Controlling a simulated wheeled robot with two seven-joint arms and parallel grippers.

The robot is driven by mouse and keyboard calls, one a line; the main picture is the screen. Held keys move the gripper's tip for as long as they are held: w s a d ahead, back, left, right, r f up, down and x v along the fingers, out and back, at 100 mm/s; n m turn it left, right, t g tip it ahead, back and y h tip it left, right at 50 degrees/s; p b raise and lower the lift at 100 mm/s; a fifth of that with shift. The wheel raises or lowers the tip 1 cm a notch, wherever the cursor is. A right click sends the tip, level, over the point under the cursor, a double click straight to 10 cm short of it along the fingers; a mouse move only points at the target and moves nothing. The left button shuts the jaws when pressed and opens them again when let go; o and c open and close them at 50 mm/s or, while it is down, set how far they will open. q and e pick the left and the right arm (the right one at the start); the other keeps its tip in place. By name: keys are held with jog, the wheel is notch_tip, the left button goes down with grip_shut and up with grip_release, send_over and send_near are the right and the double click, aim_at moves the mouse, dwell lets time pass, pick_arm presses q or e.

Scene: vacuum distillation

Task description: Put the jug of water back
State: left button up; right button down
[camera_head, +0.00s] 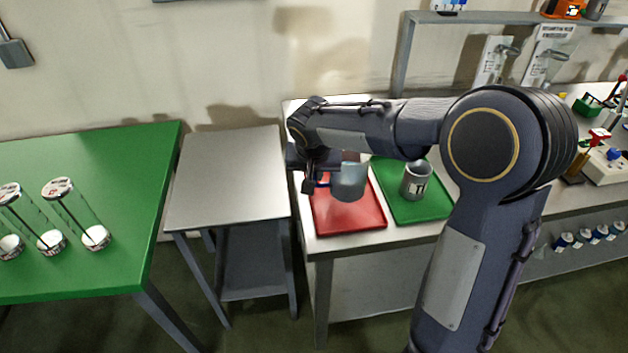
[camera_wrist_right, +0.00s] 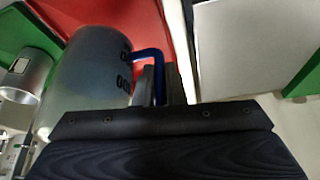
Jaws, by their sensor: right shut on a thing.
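The jug of water (camera_head: 349,181) is a translucent grey jug with a blue handle. It is over the red tray (camera_head: 348,219) in the head view; I cannot tell whether it touches the tray. My right gripper (camera_head: 312,182) is at the jug's left side, shut on the blue handle. In the right wrist view the jug (camera_wrist_right: 85,75) shows dark markings, and its blue handle (camera_wrist_right: 152,56) sits between the fingers (camera_wrist_right: 160,85). The red tray (camera_wrist_right: 145,20) shows behind it. My left gripper is not in view.
A grey metal cup (camera_head: 416,180) stands on the green tray (camera_head: 420,211) right of the red one. A bare metal side table (camera_head: 228,178) is to the left. A green table (camera_head: 85,185) holds several clear cylinders (camera_head: 75,212). A shelf (camera_head: 480,17) is at the back.

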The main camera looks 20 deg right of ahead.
jog(key=shift+x, duration=2.95)
jog(key=shift+a, duration=0.15)
jog(key=shift+f, duration=0.2)
jog(key=c, duration=1.5)
grip_release()
